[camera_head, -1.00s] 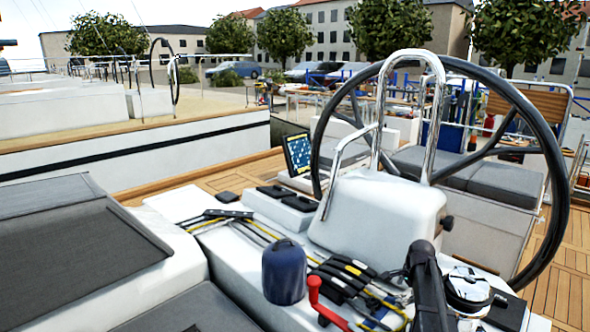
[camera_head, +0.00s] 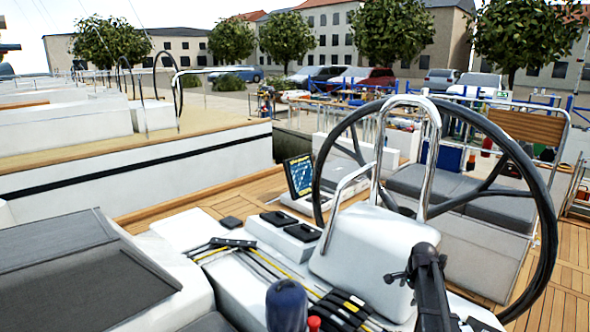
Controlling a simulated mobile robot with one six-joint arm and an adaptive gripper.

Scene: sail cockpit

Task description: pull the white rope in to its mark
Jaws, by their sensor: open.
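Several thin ropes run side by side over the white cockpit deck, from a dark fitting (camera_head: 232,243) to a row of black rope clutches (camera_head: 342,308). A pale line among them (camera_head: 268,268) may be the white rope; yellow and dark lines lie beside it. I cannot make out a mark on it. My gripper (camera_head: 404,279) is at the end of my dark arm, right of the clutches in the picture and in front of the white steering pedestal. It is open, seen from behind, with nothing visible in it. The ropes' near ends are out of view.
A dark blue covered drum (camera_head: 287,306) and a red knob (camera_head: 314,323) stand by the clutches at the bottom edge. A large black steering wheel (camera_head: 547,215) and steel rail (camera_head: 383,135) rise behind my gripper. A grey hatch (camera_head: 75,265) is at left.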

